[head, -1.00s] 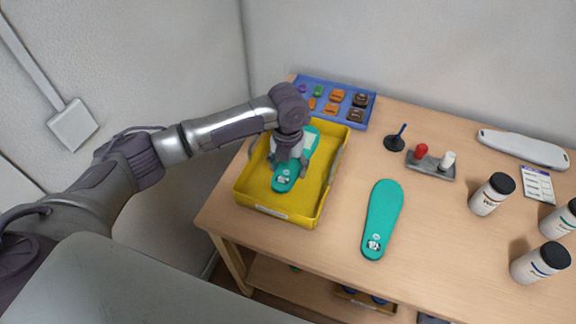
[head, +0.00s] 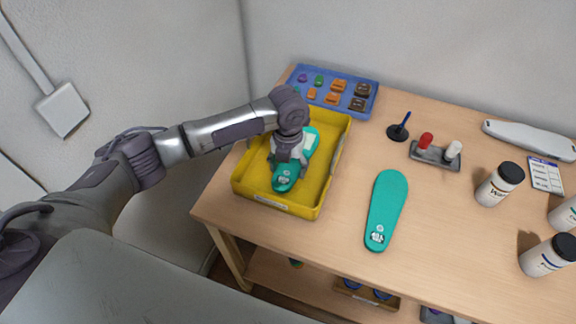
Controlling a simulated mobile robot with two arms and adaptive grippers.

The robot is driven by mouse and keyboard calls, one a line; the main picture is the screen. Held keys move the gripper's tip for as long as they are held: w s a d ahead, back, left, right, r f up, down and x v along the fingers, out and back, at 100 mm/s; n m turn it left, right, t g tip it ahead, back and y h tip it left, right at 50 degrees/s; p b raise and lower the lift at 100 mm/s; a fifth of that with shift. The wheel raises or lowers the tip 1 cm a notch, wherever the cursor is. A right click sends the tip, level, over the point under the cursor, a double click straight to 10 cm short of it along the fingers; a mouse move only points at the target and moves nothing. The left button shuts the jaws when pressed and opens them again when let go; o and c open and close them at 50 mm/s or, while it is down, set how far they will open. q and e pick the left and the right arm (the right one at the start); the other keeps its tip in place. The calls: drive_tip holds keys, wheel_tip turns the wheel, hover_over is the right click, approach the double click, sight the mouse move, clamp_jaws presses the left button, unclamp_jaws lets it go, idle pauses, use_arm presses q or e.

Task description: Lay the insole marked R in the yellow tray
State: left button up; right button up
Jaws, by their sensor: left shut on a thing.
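A teal insole (head: 284,183) is inside the yellow tray (head: 318,200), lying lengthwise, with its middle hidden by my left gripper. My left gripper (head: 287,165) reaches down into the tray and is shut on this insole. The mark at its near end is too small to read. Whether the insole touches the tray floor, I cannot tell. A second teal insole (head: 387,207) lies flat on the table to the right of the tray, with a white mark at its near end that I cannot read. My right gripper is not in view.
A blue tray (head: 372,92) with several small coloured pieces stands behind the yellow tray. A small stand (head: 398,132), a grey holder (head: 434,157) with red and white pieces, and several bottles (head: 500,185) are on the right. The wooden table (head: 340,225) is clear around the second insole.

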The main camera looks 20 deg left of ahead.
use_arm(q)
drive_tip(key=shift+f, duration=0.35)
drive_tip(key=o, duration=1)
drive_tip(key=shift+c, duration=0.2)
drive_tip(key=shift+o, duration=0.2)
wheel_tip(320, 180, up, 10)
drive_tip(key=p, duration=0.9)
drive_tip(key=shift+p, duration=0.35)
